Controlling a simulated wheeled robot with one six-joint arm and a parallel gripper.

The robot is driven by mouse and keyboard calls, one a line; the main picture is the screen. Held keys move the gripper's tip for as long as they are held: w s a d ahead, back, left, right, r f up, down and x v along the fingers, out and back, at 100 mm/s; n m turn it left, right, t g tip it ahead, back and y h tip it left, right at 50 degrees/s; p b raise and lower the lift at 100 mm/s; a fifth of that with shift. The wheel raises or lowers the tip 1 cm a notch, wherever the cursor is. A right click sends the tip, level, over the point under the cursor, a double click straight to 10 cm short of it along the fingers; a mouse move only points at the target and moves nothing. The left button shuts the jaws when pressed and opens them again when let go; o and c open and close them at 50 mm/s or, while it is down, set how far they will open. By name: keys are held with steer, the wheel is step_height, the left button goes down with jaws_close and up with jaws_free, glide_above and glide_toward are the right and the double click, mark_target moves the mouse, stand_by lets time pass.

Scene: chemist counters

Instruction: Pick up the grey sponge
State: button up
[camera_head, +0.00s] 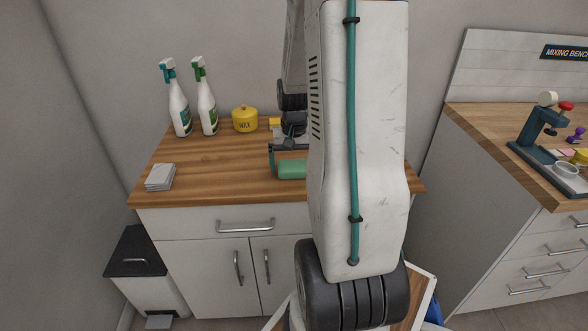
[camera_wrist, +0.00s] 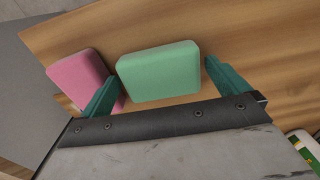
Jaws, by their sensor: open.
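No sponge that is clearly grey shows in either view. A green sponge (camera_wrist: 160,72) lies on the wooden counter between the teal fingers of my gripper (camera_wrist: 162,70) in the wrist view. It also shows in the head view (camera_head: 291,169), partly hidden by my arm. A pink sponge (camera_wrist: 78,76) lies to its left in the wrist view, partly behind the left finger. My gripper is open, with a finger on either side of the green sponge; I cannot tell whether they touch it. My arm hides the right part of this counter in the head view.
A stack of pale grey folded cloths (camera_head: 160,177) lies at the counter's front left. Two spray bottles (camera_head: 179,108) (camera_head: 206,104) and a yellow wax tin (camera_head: 245,119) stand at the back. A mixing bench (camera_head: 474,123) with equipment stands right. The counter's front middle (camera_head: 225,188) is clear.

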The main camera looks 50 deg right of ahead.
steer(key=c, duration=0.9)
steer(key=shift+o, duration=0.2)
